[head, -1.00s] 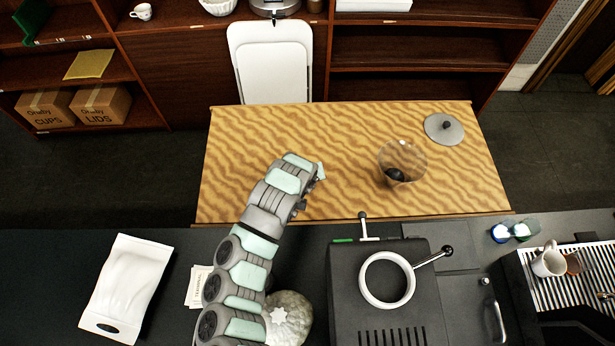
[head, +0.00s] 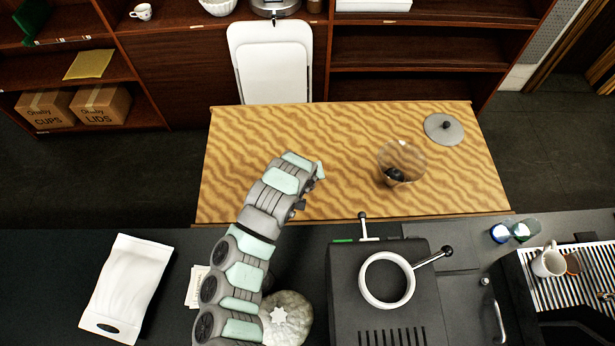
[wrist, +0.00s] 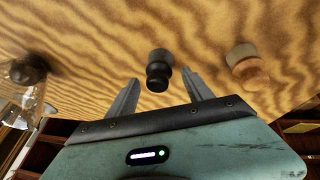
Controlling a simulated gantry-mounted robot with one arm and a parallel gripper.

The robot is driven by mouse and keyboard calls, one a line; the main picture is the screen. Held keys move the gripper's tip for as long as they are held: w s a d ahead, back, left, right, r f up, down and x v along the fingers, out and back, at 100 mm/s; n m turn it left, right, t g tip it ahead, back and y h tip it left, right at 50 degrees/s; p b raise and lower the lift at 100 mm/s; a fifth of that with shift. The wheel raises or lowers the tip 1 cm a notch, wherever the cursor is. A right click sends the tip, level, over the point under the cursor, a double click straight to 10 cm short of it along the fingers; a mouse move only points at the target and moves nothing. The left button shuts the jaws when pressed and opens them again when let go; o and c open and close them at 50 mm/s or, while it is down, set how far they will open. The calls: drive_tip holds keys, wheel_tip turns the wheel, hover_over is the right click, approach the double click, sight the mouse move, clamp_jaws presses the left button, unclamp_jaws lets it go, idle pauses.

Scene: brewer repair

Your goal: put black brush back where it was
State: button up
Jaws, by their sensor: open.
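The black brush (wrist: 158,70) stands on the wood-grain table in the wrist view, as a short dark rounded form. My gripper (wrist: 160,78) is open, with one finger on each side of the brush near the tips. No contact between the fingers and the brush is visible. In the head view my arm hides the brush and my fingers. A light wooden piece (wrist: 247,65) of similar shape stands to the right of the brush in the wrist view.
A clear hopper (head: 402,160) with a dark part at its bottom stands on the table (head: 250,140). It also shows at the left of the wrist view (wrist: 28,90). A grey lid (head: 443,130) lies at the table's right. A black machine (head: 390,315) stands on the counter.

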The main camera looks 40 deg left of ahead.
drive_tip(key=v, duration=1)
drive_tip(key=shift+s+d+r, duration=0.15)
drive_tip(key=shift+r, duration=0.2)
idle(1.1)
